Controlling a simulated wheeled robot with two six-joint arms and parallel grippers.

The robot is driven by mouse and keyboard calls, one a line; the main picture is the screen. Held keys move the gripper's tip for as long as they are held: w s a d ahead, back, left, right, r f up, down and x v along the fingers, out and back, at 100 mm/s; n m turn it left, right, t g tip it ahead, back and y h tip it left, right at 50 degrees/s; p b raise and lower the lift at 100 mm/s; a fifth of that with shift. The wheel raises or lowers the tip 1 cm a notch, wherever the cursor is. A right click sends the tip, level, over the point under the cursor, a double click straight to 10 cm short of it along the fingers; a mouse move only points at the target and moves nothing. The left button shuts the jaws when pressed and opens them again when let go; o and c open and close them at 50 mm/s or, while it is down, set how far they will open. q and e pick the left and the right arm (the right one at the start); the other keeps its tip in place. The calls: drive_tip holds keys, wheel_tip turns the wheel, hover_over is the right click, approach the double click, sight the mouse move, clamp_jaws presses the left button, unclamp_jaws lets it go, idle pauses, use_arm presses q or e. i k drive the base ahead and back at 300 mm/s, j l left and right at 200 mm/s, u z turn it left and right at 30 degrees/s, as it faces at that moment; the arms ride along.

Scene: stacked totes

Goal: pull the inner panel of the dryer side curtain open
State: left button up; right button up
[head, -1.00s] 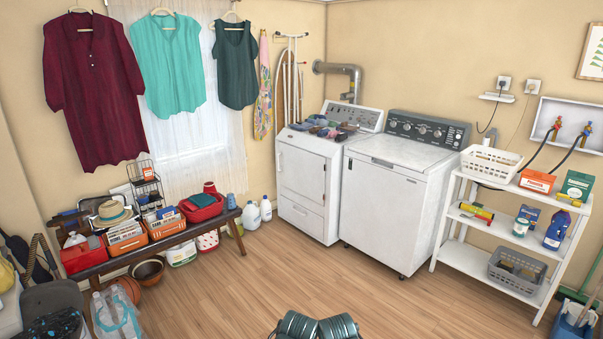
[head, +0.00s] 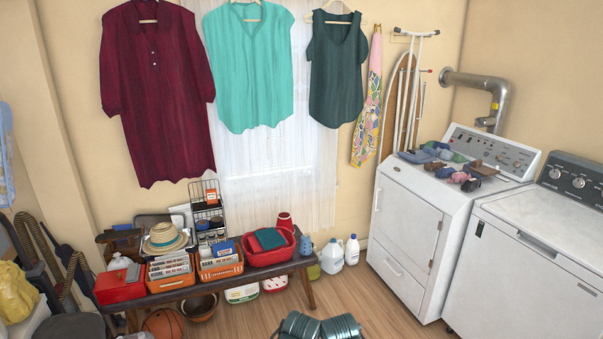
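A white sheer curtain (head: 262,170) hangs over a bright window on the back wall, behind a row of hanging clothes. Its dryer-side part (head: 322,178) hangs straight down at the right, beside the dark green top. I cannot tell its inner panel from the outer one. The curtain's upper part is largely hidden by the clothes. The white dryer (head: 408,225) stands to the right of the curtain, with small crumpled cloth items on top.
A loaded dark bench (head: 175,292) stands below the curtain. Jugs (head: 333,256) stand on the floor between bench and dryer. Open floor (head: 375,305) lies in front.

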sight(285, 133)
drive_tip(key=i+u, duration=0.3)
drive_tip(key=i, duration=1.45)
drive_tip(key=i+j+z, duration=0.2)
drive_tip(key=i, duration=0.25)
drive_tip(key=i+z, duration=0.2)
drive_tip(key=i, duration=0.3)
drive_tip(key=i+j+z, duration=0.2)
drive_tip(key=i, duration=0.25)
drive_tip(key=j, duration=0.1)
